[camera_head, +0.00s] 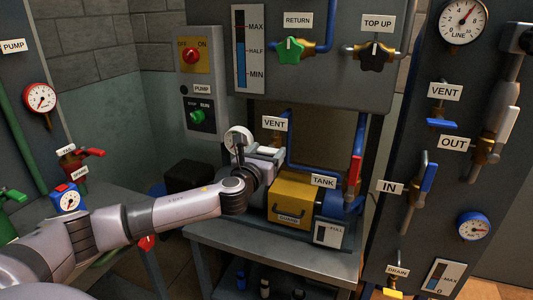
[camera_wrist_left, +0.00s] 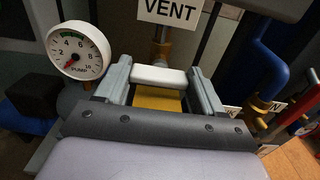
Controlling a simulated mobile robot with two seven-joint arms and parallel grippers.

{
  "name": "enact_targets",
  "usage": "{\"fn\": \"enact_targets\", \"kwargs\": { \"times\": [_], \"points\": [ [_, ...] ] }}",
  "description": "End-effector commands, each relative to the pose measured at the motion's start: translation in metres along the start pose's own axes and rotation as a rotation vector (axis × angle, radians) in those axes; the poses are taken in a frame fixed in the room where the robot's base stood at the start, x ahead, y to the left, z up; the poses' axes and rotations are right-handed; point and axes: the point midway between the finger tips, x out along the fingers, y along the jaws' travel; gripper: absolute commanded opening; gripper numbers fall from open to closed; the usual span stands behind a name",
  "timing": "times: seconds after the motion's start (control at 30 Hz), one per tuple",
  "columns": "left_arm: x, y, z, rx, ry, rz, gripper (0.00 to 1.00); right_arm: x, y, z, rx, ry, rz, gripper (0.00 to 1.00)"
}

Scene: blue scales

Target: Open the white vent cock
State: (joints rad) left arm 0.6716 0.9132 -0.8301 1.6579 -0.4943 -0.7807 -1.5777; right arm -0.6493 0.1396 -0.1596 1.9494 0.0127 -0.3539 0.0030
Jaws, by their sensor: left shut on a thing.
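The white vent cock handle (camera_wrist_left: 158,75) lies crosswise between the two grey fingers of my left gripper (camera_wrist_left: 160,84) in the left wrist view, below the VENT label (camera_wrist_left: 170,11). In the head view my left gripper (camera_head: 263,158) is at the white handle (camera_head: 268,150), under the VENT label (camera_head: 274,123) and above the yellow box. The gripper is shut on the handle. A brass stem (camera_wrist_left: 162,48) shows behind the handle; the rest of the valve is hidden. My right gripper is not in view.
A round PUMP gauge (camera_wrist_left: 78,50) stands close to the left of the fingers. A yellow box (camera_head: 292,204) and the TANK label (camera_head: 323,181) sit just below right. A red lever (camera_head: 355,170) and blue pipes are to the right. Another VENT valve with a blue handle (camera_head: 441,123) is on the right panel.

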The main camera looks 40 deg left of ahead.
Motion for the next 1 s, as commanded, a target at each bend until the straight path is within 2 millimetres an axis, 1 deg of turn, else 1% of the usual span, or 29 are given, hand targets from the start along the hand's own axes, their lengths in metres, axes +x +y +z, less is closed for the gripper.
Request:
{"fn": "enact_targets", "kwargs": {
  "times": [0.17,0.37,0.57,1.0],
  "points": [
    [0.0000,-0.0005,0.0006,-0.033,-0.001,-0.002,0.38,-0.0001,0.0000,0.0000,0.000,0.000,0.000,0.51],
    [0.0001,-0.0002,0.0001,-0.134,-0.001,-0.002,0.38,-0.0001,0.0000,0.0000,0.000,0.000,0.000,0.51],
    [0.0000,0.0005,-0.0004,-0.301,-0.001,-0.002,0.38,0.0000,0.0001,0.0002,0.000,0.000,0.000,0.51],
    [0.0002,0.0028,-0.0007,-0.721,-0.002,0.000,0.38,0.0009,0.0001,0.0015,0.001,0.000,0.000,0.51]
  ]
}}
